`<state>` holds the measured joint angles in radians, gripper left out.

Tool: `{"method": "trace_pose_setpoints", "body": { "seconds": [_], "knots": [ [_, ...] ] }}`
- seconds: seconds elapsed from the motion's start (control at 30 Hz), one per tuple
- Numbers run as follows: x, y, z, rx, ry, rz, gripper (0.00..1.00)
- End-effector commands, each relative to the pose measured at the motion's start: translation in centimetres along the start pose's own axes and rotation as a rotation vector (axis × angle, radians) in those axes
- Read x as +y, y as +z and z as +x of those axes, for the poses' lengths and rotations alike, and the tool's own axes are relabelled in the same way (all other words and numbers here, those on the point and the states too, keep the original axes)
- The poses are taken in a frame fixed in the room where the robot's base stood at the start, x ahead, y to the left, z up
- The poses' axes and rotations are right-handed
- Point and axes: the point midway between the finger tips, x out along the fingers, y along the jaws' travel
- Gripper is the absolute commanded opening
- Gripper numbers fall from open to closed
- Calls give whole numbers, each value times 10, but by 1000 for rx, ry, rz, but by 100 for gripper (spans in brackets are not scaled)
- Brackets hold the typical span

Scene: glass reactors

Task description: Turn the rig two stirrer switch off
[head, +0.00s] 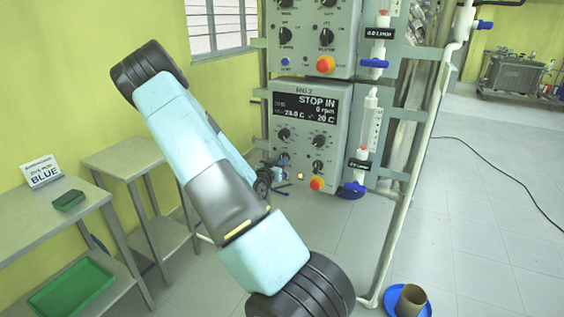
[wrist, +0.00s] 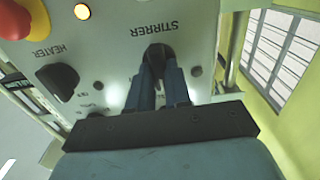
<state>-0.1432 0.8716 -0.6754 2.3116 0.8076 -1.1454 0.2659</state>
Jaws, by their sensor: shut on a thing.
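The rig two control box (head: 300,118) is grey, with a dark display reading "STOP IN", 0 rpm and 20 C. In the wrist view, turned nearly upside down, the black stirrer switch (wrist: 158,50) sits beside the word STIRRER. My gripper (wrist: 163,70) is shut on this switch, a dark finger on each side of it. The fingers cover part of the switch, and its exact pointing is hard to tell. In the head view my gripper (head: 282,159) is small at the box's lower left, partly behind my arm.
Another control box (head: 312,40) is above. A white pipe (head: 425,140) stands at right. Steel tables (head: 125,155) stand at left.

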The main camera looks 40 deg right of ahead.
Motion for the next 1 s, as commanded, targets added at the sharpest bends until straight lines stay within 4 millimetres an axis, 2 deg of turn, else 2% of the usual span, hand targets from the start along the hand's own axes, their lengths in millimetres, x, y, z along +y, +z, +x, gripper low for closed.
{"method": "trace_pose_setpoints", "body": {
  "seconds": [0.03, 0.07, 0.33, 0.67, 0.77, 1.0],
  "knots": [
    [-10, -2, -1, 7, -20, 5, 0],
    [-10, -2, -1, 7, -21, 5, 19],
    [-7, -1, 0, 4, -13, 4, 44],
    [-4, 0, -5, 1, -7, 2, 44],
    [-5, 0, -16, 1, -9, 2, 44],
    [-6, 0, -61, 1, -10, 1, 44]
  ]
}}
